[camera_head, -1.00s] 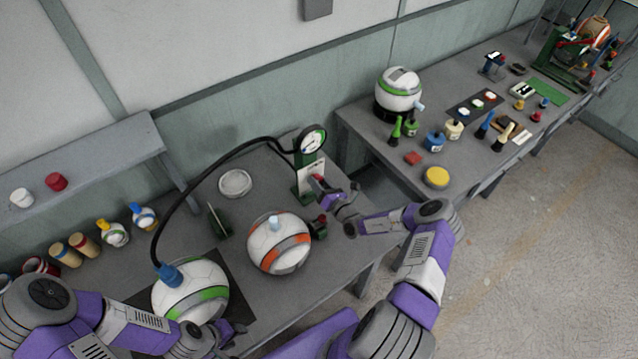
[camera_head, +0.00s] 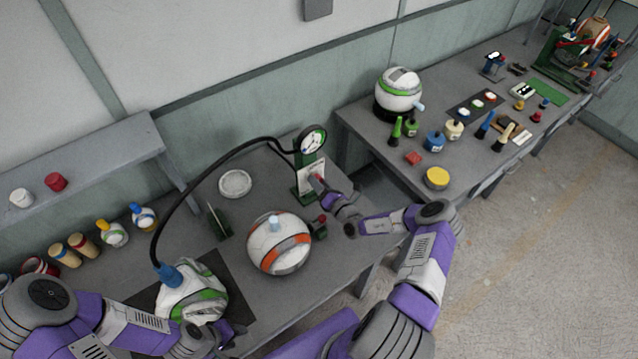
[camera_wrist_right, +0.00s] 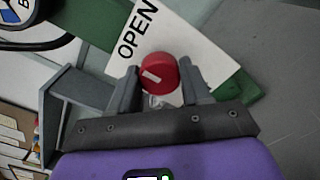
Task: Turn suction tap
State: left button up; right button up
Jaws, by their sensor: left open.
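The red suction tap (camera_wrist_right: 157,74) with a white mark sits between my right gripper's fingers (camera_wrist_right: 160,80), which appear to touch it on both sides. A white plate marked "OPEN" lies behind it. In the head view my right gripper (camera_head: 320,182) is at the green gauge stand (camera_head: 308,178), covering most of the tap. A black hose (camera_head: 190,184) runs from the stand to a blue fitting (camera_head: 168,274) on the white-green ball (camera_head: 205,290), which is crumpled and sunken. My left gripper (camera_head: 208,342) is open, low beside this ball; its fingertips are partly unclear.
A white-orange ball (camera_head: 278,246) stands on the bench between my arms. A white dish (camera_head: 235,184) and a small green stand (camera_head: 218,222) are behind it. Jars and bottles line the left side. A second bench (camera_head: 375,150) with another ball is at the right.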

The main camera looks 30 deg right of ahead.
jog(key=o, duration=0.4)
jog(key=s, duration=0.7)
jog(key=shift+s+d, duration=0.3)
